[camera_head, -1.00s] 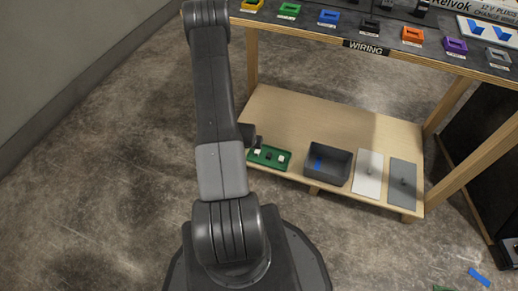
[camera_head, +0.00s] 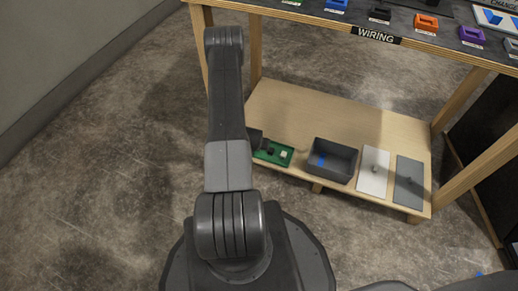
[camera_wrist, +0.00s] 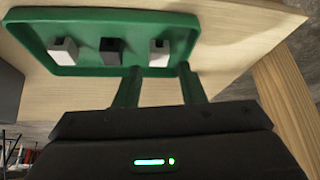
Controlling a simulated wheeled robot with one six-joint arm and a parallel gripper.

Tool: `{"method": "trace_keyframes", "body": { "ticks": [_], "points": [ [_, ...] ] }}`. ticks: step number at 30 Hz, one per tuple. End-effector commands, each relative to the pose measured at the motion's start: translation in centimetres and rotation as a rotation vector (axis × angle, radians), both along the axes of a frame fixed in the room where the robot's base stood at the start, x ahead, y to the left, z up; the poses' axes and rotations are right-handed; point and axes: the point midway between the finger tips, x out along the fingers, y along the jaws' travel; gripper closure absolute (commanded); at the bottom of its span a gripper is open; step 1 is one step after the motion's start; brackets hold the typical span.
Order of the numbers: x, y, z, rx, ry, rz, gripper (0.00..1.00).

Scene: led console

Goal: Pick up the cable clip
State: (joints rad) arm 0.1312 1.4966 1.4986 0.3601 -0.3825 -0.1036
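My gripper (camera_wrist: 158,70) shows in the wrist view as two green-looking fingers, apart, with nothing between them. Their tips are at the near rim of a green tray (camera_wrist: 90,70). Three small blocks stand in the tray: a white one (camera_wrist: 63,50) at left, a black one (camera_wrist: 111,50) in the middle, a white one (camera_wrist: 159,52) at right. I cannot tell whether any of these is the cable clip. In the head view the tray (camera_head: 284,164) is on the low wooden shelf (camera_head: 300,105), its left part hidden by my arm.
A dark bin (camera_head: 347,171) with something blue inside stands right of the tray. A white plate (camera_head: 374,184) and a grey plate (camera_head: 409,190) lie further right. The upper bench edge with the WIRING label (camera_head: 376,36) overhangs the shelf. The shelf's back is clear.

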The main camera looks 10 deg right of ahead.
Motion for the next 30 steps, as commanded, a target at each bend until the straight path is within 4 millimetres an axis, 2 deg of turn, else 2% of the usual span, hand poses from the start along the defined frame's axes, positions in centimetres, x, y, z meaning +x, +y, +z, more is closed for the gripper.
{"method": "trace_keyframes", "body": {
  "ticks": [1, 6, 16, 21, 22, 30],
  "points": [
    [0.3, -0.3, -1.2, 0.000, 0.000, -0.002, 0.64],
    [1.5, -0.8, -3.1, 0.001, 0.000, 0.000, 0.64],
    [1.8, -1.0, -3.5, 0.002, 0.001, 0.001, 0.64],
    [1.8, -0.9, -3.5, 0.002, 0.001, 0.001, 0.97],
    [1.8, -0.9, -3.5, 0.002, 0.000, 0.001, 1.00],
    [1.8, -0.9, -3.3, 0.002, 0.000, 0.001, 1.00]
  ]
}}
